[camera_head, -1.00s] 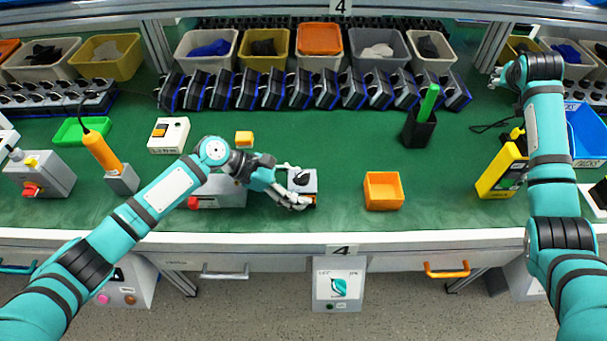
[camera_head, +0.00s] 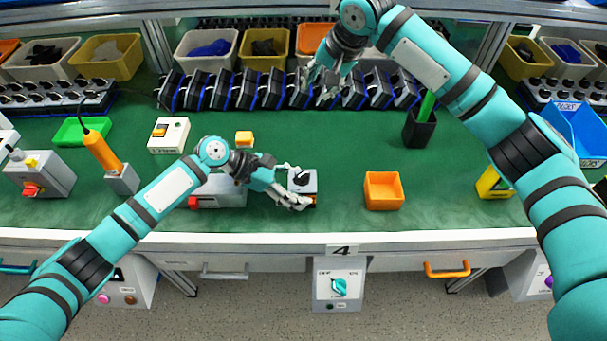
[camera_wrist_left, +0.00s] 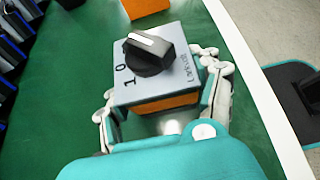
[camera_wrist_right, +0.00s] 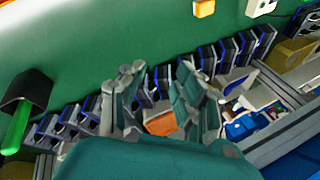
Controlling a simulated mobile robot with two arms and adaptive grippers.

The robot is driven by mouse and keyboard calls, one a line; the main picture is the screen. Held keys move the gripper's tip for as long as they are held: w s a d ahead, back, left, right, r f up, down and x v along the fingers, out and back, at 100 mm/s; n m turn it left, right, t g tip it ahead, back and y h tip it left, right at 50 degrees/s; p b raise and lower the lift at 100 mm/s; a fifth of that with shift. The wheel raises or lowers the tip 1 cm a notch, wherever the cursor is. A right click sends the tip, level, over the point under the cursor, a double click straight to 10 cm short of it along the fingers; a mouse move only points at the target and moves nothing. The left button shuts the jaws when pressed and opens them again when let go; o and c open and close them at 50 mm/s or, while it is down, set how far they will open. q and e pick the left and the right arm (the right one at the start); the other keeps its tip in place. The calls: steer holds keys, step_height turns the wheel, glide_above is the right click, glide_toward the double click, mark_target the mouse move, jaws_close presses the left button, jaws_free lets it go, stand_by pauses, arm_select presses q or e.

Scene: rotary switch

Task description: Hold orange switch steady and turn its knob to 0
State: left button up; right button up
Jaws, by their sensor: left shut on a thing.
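The orange switch (camera_head: 302,181) sits on the green bench near its front edge, with a grey top plate and an orange body. In the left wrist view the switch (camera_wrist_left: 158,92) carries a black knob (camera_wrist_left: 149,52) with a white pointer stripe and the marks 1 and 0 beside it. My left gripper (camera_head: 296,186) is shut on the switch body, one finger on each side; its fingers also show in the left wrist view (camera_wrist_left: 165,105). My right gripper (camera_head: 322,84) is raised near the row of black devices, behind the switch. In the right wrist view its fingers (camera_wrist_right: 163,95) are apart with nothing between them.
An orange bin (camera_head: 384,191) stands right of the switch. A black holder (camera_head: 419,129) with a green stick is farther back. A small yellow block (camera_head: 244,138) lies behind my left gripper. The bench between the switch and the black device row is mostly clear.

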steer(key=s+a+f+m+g+h, duration=0.1)
steer(key=s+a+f+g, duration=0.1)
steer(key=s+a, duration=0.3)
steer(key=m+g+h, duration=0.2)
glide_toward(302, 174)
steer(key=shift+a+f, duration=0.1)
steer(key=shift+f, duration=3.95)
steer(key=shift+c, duration=0.2)
jaws_close()
